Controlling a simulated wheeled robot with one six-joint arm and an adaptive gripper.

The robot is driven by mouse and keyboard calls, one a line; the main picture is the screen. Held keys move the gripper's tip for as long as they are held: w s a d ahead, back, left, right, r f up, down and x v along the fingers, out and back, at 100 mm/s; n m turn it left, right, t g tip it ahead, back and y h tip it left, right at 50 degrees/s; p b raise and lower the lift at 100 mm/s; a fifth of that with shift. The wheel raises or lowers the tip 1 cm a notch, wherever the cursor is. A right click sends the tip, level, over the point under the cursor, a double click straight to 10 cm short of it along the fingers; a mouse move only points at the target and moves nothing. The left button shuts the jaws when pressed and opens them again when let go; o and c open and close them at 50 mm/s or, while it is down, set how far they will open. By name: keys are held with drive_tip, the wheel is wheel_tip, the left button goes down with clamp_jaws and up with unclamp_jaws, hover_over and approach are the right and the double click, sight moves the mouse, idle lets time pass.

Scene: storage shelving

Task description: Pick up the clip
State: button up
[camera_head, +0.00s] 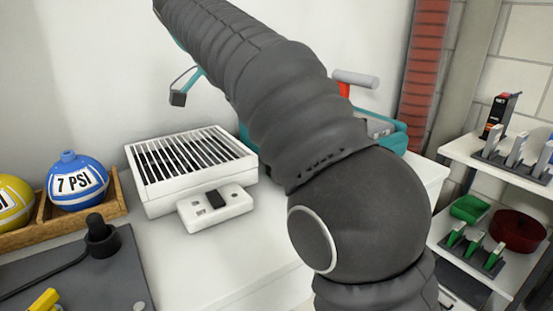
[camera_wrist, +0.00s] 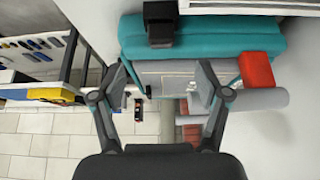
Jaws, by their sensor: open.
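My gripper (camera_wrist: 163,82) shows in the wrist view with its two fingers spread apart and nothing between them. It is over or in front of a teal machine (camera_wrist: 200,38) and the gap beside it. In the head view my arm hides the gripper. Green-topped pieces (camera_head: 475,243) stand in a rack on the lower shelf. I cannot tell which is the clip.
In the head view, a white slatted box (camera_head: 160,190), a white switch unit (camera_head: 217,210) and a blue 7 PSI ball (camera_head: 77,182) are on the counter. A dark red bowl (camera_head: 517,230) is on the lower shelf. Bare counter lies in front of the switch unit.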

drive_tip(key=b+x, duration=0.2)
drive_tip(key=x, duration=0.9)
drive_tip(key=shift+w+d+f, duration=0.1)
drive_tip(key=shift+w+f, duration=0.1)
drive_tip(key=shift+f, duration=0.05)
drive_tip(key=c, duration=1.2)
